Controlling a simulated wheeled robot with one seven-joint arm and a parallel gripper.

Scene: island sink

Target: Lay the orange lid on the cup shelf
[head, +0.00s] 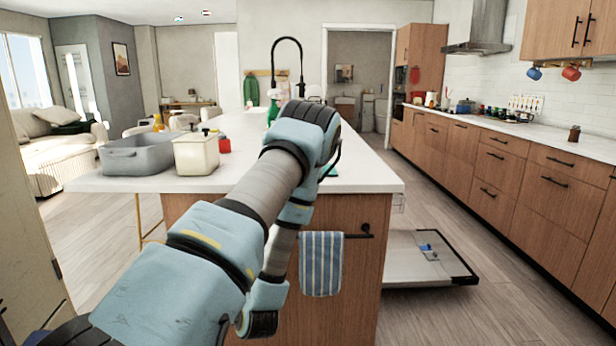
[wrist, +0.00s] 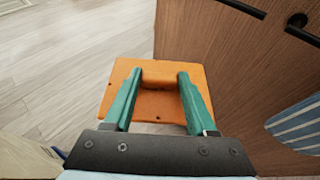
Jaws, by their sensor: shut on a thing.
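The orange lid (wrist: 155,104) is a flat square plate with a raised block handle. My gripper (wrist: 160,74) is shut on this block, with one green finger on each side. The lid is held in the air in front of the island's wooden side, above the floor. In the head view my arm hides the gripper and the lid. I cannot make out the cup shelf for sure; a small part of a wire rack (head: 398,203) shows at the island's right side, above an open drop-down door (head: 405,268).
The island worktop (head: 370,178) carries a grey basin (head: 135,155) and a cream container (head: 196,154). A striped towel (head: 321,264) hangs from a black handle on the island. The open door juts low into the aisle, with a small blue item on it. Floor beyond it is clear.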

